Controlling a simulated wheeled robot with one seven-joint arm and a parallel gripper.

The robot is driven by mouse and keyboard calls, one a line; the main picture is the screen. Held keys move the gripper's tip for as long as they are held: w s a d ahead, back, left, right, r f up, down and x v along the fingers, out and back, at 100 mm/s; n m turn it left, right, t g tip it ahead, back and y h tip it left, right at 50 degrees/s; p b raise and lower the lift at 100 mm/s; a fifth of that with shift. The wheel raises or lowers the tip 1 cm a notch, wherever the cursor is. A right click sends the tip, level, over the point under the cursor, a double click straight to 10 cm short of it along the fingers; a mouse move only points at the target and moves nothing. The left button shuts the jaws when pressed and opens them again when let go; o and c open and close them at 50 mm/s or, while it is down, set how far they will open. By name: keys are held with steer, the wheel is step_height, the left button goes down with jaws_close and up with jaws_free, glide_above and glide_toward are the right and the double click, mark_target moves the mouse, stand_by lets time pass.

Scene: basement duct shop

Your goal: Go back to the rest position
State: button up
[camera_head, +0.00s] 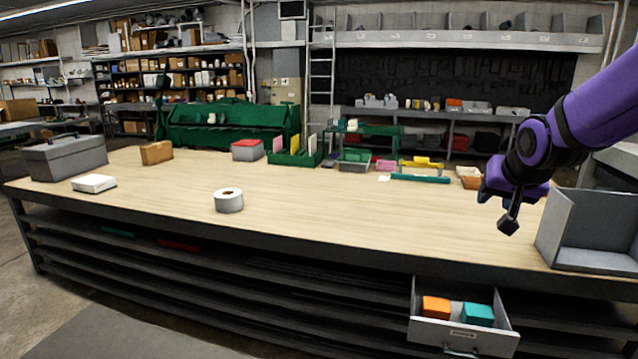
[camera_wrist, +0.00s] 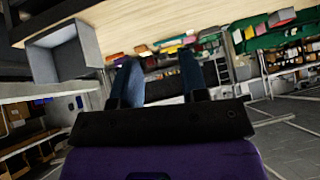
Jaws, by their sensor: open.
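My gripper (camera_head: 508,215) hangs above the right part of the wooden workbench (camera_head: 310,215) in the head view, at the end of my purple arm. In the wrist view my gripper (camera_wrist: 160,80) shows two dark fingers standing apart with nothing between them. It touches nothing that I can see.
An open drawer (camera_head: 462,335) below the bench holds an orange block (camera_head: 436,307) and a teal block (camera_head: 473,314). A tape roll (camera_head: 229,201), a white box (camera_head: 94,183) and a grey toolbox (camera_head: 65,157) stand on the bench. The bench's middle is mostly clear.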

steer(key=s+a+r+n+g, duration=0.1)
steer(key=s+a+r+n, duration=0.1)
steer(key=s, duration=1.1)
steer(key=s+a+r+n+g, duration=0.1)
steer(key=s+g, duration=0.1)
steer(key=s, duration=1.1)
steer(key=shift+a+r+n+y, duration=0.4)
